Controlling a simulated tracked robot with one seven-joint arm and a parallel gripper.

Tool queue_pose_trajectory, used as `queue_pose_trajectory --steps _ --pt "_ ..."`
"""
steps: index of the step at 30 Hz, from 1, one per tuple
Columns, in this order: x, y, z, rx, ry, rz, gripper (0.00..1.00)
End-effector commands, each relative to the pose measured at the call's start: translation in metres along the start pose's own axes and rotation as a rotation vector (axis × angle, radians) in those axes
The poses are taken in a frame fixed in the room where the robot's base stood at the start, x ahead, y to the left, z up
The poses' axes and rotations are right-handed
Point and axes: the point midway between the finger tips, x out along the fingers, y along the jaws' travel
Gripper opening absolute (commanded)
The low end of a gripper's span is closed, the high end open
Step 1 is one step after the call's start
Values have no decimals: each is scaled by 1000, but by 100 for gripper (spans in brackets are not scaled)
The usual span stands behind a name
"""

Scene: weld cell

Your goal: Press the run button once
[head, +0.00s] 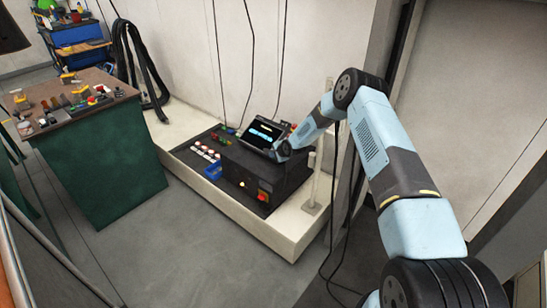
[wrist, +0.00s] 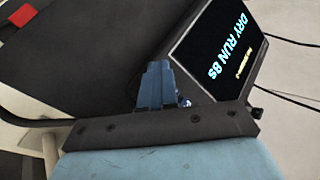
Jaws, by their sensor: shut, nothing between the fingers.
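A dark control box (head: 262,172) stands on the pale ledge at the wall, with a tilted screen (head: 262,135) on top. In the wrist view the screen (wrist: 228,48) reads "DRY RUN 8s" with a smaller yellow line. My gripper (head: 283,150) is at the screen's lower right corner; its shut, empty fingers (wrist: 158,70) point at the dark surface beside the screen. I cannot tell whether they touch it. A small shiny part (wrist: 184,101) shows beside the fingers. No button is clearly readable as the run button; it may be hidden behind the gripper.
The box front carries a red and yellow switch (head: 263,195). Left of it are a blue bin (head: 213,171) and several round white pieces (head: 205,152). A white post (head: 316,180) stands close right of the box. A green workbench (head: 100,160) with small parts stands left; cables hang behind.

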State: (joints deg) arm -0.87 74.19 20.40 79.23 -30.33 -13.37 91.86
Motion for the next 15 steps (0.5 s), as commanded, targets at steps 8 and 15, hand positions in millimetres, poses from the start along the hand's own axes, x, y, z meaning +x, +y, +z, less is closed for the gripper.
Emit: queue_pose_trajectory --steps 8,15 --pt "-10 -7 5 0 0 0 0" --pt "-12 -8 6 0 0 0 0"
